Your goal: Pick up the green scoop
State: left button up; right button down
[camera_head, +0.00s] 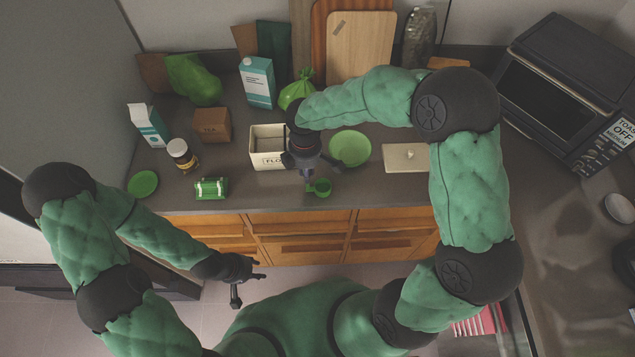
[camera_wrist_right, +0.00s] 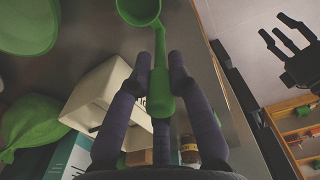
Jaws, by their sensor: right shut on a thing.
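The green scoop (camera_head: 320,187) is in my right gripper (camera_head: 308,174), near the front edge of the counter. In the right wrist view, the fingers of my right gripper (camera_wrist_right: 160,62) close on both sides of the handle of the scoop (camera_wrist_right: 160,85). Its round bowl points away beyond the fingertips. I cannot tell how far it is above the counter. My left gripper (camera_head: 248,279) is empty, in front of the drawers and below the counter top. Its fingers are spread apart, as the right wrist view also shows (camera_wrist_right: 288,42).
A white flour box (camera_head: 268,160) stands just left of my right gripper, with a green bowl (camera_head: 350,149) to the right. A toaster oven (camera_head: 548,100) stands at right.

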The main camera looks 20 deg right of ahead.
jog(key=shift+r, duration=0.1)
jog(key=shift+r, duration=0.65)
jog(key=s+a+r, duration=0.2)
jog(key=s+r, duration=0.3)
jog(key=s, duration=0.1)
jog(key=s+a+r+p, duration=0.1)
jog(key=s+a+r, duration=0.2)
jog(key=s+r, duration=0.3)
jog(key=shift+s+a+r, duration=0.25)
jog(key=shift+s+a, duration=0.1)
jog(key=shift+s, duration=0.05)
